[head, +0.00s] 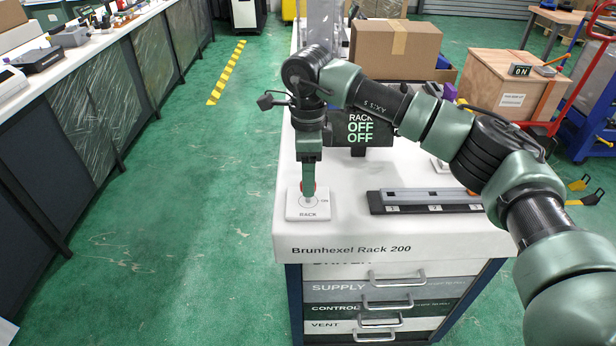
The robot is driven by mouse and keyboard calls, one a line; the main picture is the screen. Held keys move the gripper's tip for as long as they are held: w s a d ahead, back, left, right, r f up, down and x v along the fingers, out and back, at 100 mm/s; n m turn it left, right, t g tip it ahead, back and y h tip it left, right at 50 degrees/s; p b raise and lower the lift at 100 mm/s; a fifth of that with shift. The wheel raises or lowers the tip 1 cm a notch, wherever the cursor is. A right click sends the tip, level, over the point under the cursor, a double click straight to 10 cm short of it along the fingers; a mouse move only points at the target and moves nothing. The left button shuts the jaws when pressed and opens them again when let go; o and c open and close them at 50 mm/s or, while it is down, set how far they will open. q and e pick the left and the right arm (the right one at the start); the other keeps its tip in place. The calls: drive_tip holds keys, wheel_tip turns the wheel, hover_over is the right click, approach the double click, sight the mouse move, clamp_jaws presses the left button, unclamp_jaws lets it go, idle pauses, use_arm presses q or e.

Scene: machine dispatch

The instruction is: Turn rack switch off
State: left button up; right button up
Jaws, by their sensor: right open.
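The rack switch is a white square plate (325,213) marked RACK, on the front left of the white-topped cabinet (290,240). An ON mark shows at the dial's right side. My right gripper (308,193) points straight down over the middle of the plate, with its fingertips at the switch. Its jaws are open, though the gap barely shows from here. A bit of red shows beside the fingertips; the knob is mostly hidden, so its setting and any contact are unclear. A dark display (361,130) behind the gripper reads RACK OFF OFF. My left gripper is out of view.
A grey numbered strip (420,196) lies on the cabinet top right of the switch. Drawers with handles (390,305) are below. Cardboard boxes (395,50) stand behind. A small sign (520,70) on a wooden crate reads ON. The green floor at left is clear.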

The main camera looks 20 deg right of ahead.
wheel_tip(320, 180, up, 7)
drive_tip(key=shift+f, duration=0.1)
idle(0.3)
